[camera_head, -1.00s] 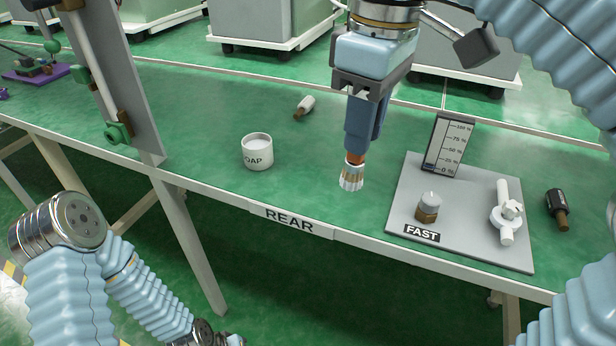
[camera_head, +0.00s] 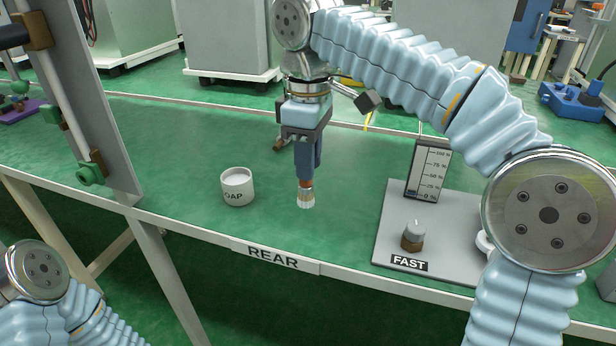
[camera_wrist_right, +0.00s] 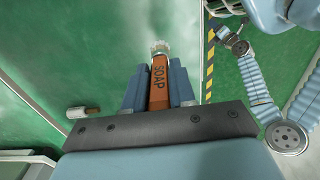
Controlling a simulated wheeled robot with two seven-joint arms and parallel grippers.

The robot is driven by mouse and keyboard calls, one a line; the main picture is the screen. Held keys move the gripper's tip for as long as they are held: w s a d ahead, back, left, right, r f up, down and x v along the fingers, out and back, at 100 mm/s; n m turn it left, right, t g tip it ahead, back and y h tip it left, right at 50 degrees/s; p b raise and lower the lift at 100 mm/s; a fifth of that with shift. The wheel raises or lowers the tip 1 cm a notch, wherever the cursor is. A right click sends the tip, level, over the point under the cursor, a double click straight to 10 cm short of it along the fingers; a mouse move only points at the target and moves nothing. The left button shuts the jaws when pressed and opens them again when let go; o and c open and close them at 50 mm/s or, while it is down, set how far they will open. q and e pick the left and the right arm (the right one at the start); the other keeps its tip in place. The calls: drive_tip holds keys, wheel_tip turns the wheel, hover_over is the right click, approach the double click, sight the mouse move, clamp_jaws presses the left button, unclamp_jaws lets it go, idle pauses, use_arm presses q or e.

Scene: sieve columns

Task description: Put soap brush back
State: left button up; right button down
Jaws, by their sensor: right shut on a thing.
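The soap brush (camera_head: 306,199) hangs upright from my right gripper (camera_head: 306,174), pale bristles down. My right gripper is shut on its orange-brown handle. In the right wrist view the handle (camera_wrist_right: 159,82) is marked SOAP and sits between both fingers, with the bristles (camera_wrist_right: 159,47) beyond. A white cup (camera_head: 238,194), its label partly readable as "OAP", stands on the green table left of the brush. The brush is beside the cup, apart from it. Whether the bristles touch the table I cannot tell.
A small brush-like item (camera_head: 280,145) lies behind my right gripper; it also shows in the wrist view (camera_wrist_right: 82,112). A grey board (camera_head: 385,240) with a knob (camera_head: 413,236) and a percent scale (camera_head: 430,172) stands right. A grey upright panel (camera_head: 95,120) is left.

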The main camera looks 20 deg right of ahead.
drive_tip(key=f, duration=0.2)
drive_tip(key=w+f, duration=0.1)
drive_tip(key=f, duration=0.1)
drive_tip(key=shift+w+d+f+b, duration=0.15)
drive_tip(key=shift+d+f+b, duration=0.05)
drive_tip(key=shift+f+b, duration=0.2)
drive_tip(key=shift+f, duration=0.1)
drive_tip(key=c, duration=0.9)
unclamp_jaws()
drive_tip(key=shift+c, duration=0.2)
wheel_tip(320, 180, up, 12)
drive_tip(key=p, duration=0.2)
drive_tip(key=shift+r, duration=0.2)
